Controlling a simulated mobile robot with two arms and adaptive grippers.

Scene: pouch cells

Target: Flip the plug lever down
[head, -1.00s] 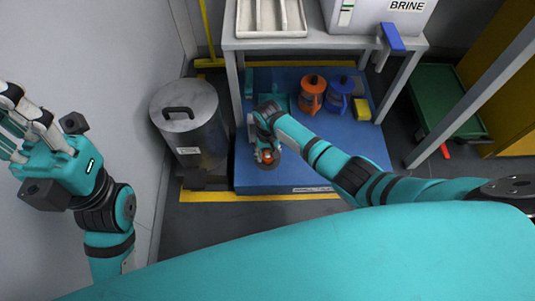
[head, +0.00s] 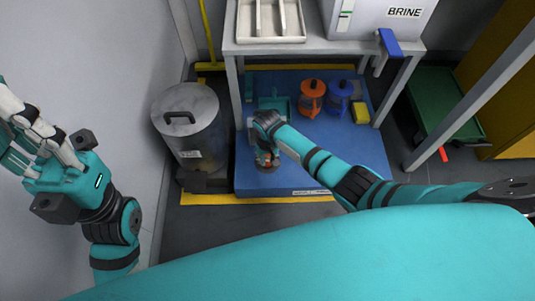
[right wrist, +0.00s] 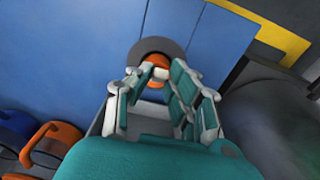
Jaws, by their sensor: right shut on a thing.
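A small orange-red part, which may be the plug lever (head: 265,158), stands on a round dark grey disc (head: 268,171) near the front of the blue platform. My right gripper (head: 264,152) reaches down over it and is shut on it. In the right wrist view the orange part (right wrist: 158,60) shows between the fingertips, with the grey disc (right wrist: 156,46) behind. The fingers hide much of it, so I cannot tell the lever's angle. My left gripper (head: 15,135) is raised at the left edge, far from the platform, its fingertips partly cut off by the frame.
A grey lidded bin (head: 191,135) stands left of the blue platform (head: 350,160). An orange jug (head: 312,98), a blue jug (head: 341,97) and a yellow block (head: 361,112) stand at the back right, by the table legs. A BRINE box (head: 365,20) with a blue lever (head: 390,43) is above.

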